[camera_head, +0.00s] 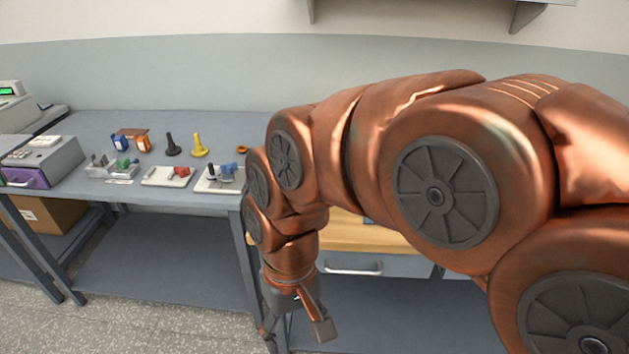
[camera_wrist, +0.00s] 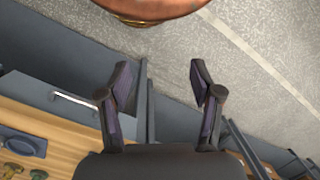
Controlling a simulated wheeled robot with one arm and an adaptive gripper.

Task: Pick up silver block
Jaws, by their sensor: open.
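A small silver-grey block (camera_head: 98,160) appears to stand on the left light tray (camera_head: 121,180) on the grey table, beside blue and green blocks; it is too small to make out clearly. My gripper (camera_head: 296,326) hangs low in front of the table's right end, well to the right of that tray and below the tabletop. In the wrist view my gripper (camera_wrist: 161,85) is open, with nothing between the fingers. The silver block does not show in the wrist view.
The grey table (camera_head: 150,125) also holds a tray with a red block (camera_head: 181,172), a tray with a blue block (camera_head: 226,172), a black cone (camera_head: 172,146) and a yellow cone (camera_head: 199,146). A wooden-topped drawer unit (camera_head: 365,238) stands right. The speckled floor (camera_head: 120,318) in front is clear.

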